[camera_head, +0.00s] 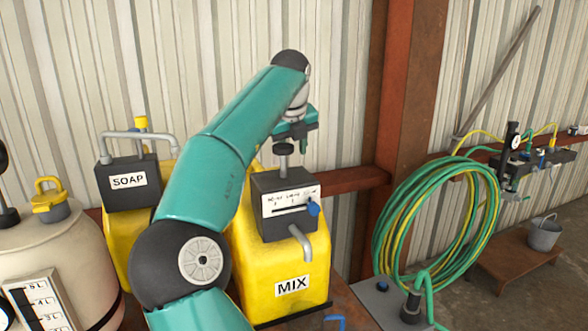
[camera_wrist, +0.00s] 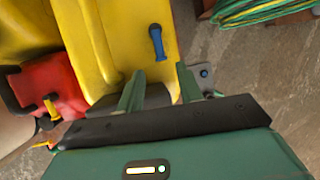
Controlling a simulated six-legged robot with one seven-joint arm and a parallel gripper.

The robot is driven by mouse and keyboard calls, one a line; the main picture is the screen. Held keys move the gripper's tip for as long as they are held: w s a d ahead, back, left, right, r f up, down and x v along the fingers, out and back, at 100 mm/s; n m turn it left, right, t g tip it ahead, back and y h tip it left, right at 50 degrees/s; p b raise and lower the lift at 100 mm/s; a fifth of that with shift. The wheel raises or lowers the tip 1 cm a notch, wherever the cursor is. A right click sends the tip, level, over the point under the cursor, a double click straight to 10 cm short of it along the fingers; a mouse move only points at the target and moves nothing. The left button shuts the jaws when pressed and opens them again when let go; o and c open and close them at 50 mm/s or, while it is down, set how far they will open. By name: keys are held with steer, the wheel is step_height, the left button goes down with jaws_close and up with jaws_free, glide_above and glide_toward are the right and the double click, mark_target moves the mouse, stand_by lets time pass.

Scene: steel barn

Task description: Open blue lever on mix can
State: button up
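The yellow mix can (camera_head: 285,265), labelled MIX, stands on a bench in front of the wall. Its dark top box (camera_head: 285,205) carries a slider scale with a blue knob (camera_head: 313,208) at the right end and a grey spout below. In the wrist view a blue lever (camera_wrist: 157,42) lies on a yellow can surface (camera_wrist: 120,25), beyond the fingertips and apart from them. A blue piece (camera_head: 335,322) shows at the head view's bottom edge; I cannot tell if it is that lever. My gripper (camera_head: 295,132) is above the can; its fingers (camera_wrist: 160,75) are open and empty.
A yellow SOAP can (camera_head: 118,225) and a pale tank (camera_head: 55,255) stand left. Right are a grey stand with a blue button (camera_head: 382,286), a coiled green hose (camera_head: 390,225) and a bucket (camera_head: 544,234). A red container (camera_wrist: 60,85) shows in the wrist view.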

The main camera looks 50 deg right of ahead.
steer(key=x, duration=0.7)
steer(key=shift+f, duration=0.2)
jaws_close()
